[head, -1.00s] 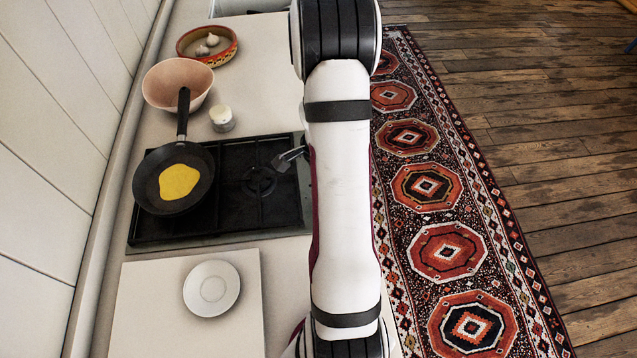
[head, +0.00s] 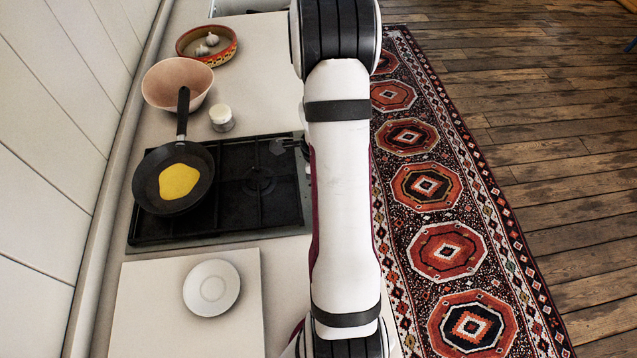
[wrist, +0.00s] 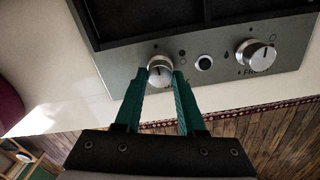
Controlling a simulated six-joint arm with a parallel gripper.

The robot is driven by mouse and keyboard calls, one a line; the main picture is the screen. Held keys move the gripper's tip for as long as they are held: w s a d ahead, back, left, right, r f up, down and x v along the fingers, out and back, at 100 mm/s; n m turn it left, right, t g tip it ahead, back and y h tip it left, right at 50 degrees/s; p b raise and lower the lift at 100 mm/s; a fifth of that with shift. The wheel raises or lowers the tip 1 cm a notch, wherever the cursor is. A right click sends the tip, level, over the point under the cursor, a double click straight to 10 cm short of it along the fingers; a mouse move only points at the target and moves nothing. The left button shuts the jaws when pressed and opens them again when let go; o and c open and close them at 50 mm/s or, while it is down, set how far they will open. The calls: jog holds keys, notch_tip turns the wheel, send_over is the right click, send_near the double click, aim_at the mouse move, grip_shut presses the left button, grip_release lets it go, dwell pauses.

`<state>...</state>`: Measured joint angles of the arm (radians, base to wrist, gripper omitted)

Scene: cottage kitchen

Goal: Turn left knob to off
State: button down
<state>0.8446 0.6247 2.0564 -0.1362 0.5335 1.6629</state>
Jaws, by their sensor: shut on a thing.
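The left knob (wrist: 160,70), a round silver dial on the hob's control panel, sits between the two green fingers of my gripper (wrist: 161,80) in the wrist view. The fingers are shut on it, one at each side. A dark line marks the knob's face and seems to point roughly up toward the hob; its exact angle is hard to read. A second silver knob (wrist: 255,53) stands free to the right. In the head view my arm hides the left knob and most or all of my gripper.
A black pan (head: 173,178) with yellow food sits on the hob (head: 235,190). Beyond stand a small white-topped jar (head: 221,118), a pink bowl (head: 160,84) and a patterned bowl (head: 189,45) with garlic. A white saucer (head: 228,297) lies on a pale board (head: 150,300).

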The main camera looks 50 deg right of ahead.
jog(key=shift+a, duration=0.1)
jog(key=c, duration=0.5)
grip_release()
notch_tip(320, 180, up, 16)
dwell(0.3)
